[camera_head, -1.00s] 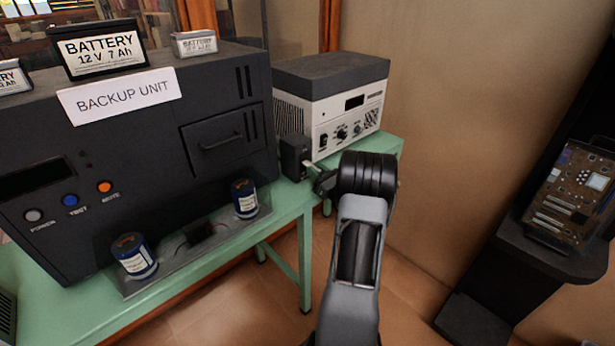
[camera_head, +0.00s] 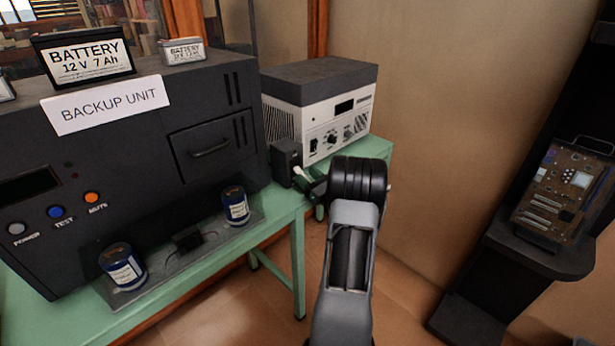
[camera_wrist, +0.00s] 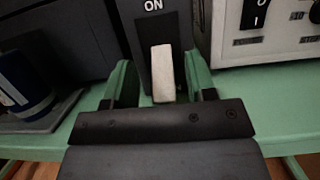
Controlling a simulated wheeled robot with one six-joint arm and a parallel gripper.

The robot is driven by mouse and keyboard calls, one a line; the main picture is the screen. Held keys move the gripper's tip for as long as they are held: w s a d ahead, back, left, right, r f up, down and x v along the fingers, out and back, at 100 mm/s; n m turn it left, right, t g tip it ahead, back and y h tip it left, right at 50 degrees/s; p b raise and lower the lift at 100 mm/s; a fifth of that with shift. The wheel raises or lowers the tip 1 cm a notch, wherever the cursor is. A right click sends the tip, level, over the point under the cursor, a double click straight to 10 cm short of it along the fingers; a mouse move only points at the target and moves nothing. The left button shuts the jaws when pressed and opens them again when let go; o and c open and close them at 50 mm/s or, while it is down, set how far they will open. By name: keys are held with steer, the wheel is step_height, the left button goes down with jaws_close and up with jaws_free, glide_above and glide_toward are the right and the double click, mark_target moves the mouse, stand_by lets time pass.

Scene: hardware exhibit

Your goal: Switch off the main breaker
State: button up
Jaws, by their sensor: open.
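The main breaker (camera_head: 286,158) is a small dark box on the green table, between the backup unit and a white-fronted device. Its white lever (camera_head: 299,172) sticks out of the front towards my gripper. In the wrist view the breaker's dark face (camera_wrist: 140,30) bears the word ON, and the pale lever (camera_wrist: 162,75) lies below it. My gripper (camera_wrist: 160,72) is open, with one green finger on each side of the lever. I cannot tell whether either finger touches it. In the head view my gripper (camera_head: 310,187) is just in front of the breaker, partly hidden by my wrist.
The backup unit (camera_head: 100,150) fills the left, with batteries on top and blue cylinders (camera_head: 122,267) before it. The white-fronted device (camera_head: 340,130) stands close right of the breaker. A circuit board (camera_head: 560,190) rests on a black stand at right. Floor shows below.

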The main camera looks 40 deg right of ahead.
steer(key=v, duration=1.3)
steer(key=shift+s, duration=0.25)
